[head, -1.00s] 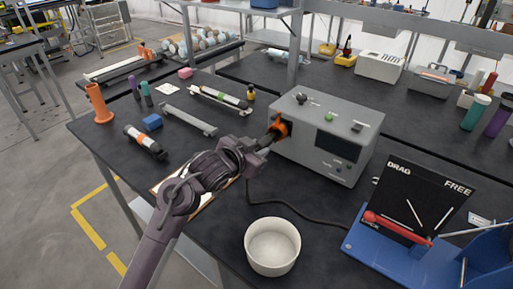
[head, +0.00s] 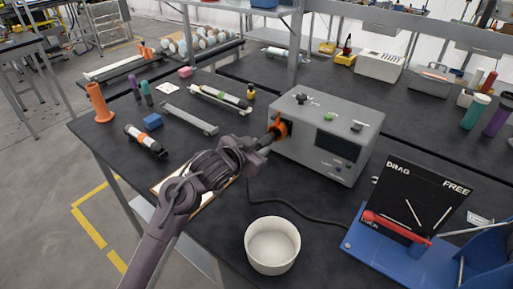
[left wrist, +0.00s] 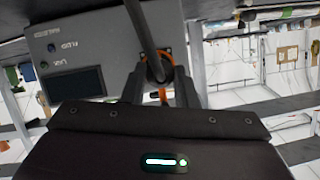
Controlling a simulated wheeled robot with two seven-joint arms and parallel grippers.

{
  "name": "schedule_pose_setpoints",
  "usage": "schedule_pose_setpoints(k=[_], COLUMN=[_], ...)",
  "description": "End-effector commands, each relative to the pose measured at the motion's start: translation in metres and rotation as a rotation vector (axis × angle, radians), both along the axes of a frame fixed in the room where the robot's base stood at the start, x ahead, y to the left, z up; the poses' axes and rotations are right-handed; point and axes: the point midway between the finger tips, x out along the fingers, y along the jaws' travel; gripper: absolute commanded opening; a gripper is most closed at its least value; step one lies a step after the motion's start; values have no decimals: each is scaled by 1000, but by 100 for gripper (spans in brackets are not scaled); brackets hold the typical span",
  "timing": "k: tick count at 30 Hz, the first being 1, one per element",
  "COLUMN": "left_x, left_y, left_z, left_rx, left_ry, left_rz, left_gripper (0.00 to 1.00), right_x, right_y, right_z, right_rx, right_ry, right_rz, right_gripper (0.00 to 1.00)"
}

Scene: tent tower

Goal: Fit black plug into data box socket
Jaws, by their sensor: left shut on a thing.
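The grey data box (head: 335,118) stands on the dark table, with a dark screen and several buttons. An orange socket ring (head: 283,127) is on its left end. My left gripper (head: 267,141) is shut on the black plug (head: 272,136), which points at this ring. In the left wrist view, the plug (left wrist: 155,70) is between the fingers in front of the orange ring (left wrist: 168,62), and a dark cable runs from it across the view. I cannot tell how deep the plug sits in the socket. My right gripper is not in view.
A white bowl (head: 272,250) stands in front of the box, with the black cable (head: 300,214) on the table behind it. A blue stand with a DRAG/FREE board (head: 413,200) is at the right.

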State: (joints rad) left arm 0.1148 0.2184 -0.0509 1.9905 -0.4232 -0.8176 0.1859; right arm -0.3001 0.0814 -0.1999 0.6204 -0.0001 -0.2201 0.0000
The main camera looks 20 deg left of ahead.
Motion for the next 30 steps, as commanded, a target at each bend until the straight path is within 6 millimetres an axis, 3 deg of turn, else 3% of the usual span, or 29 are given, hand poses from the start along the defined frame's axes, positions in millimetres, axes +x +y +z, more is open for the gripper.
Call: schedule_pose_setpoints(k=[29, 30], left_x=[23, 23], left_y=[-9, -9], left_z=[1, 1], left_rx=[-1, -1], left_ry=[-2, -2], left_rz=[1, 1], left_gripper=[3, 29], right_x=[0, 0], right_y=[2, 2], right_z=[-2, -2], right_rx=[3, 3], right_ry=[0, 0], right_rz=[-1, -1], right_gripper=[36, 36])
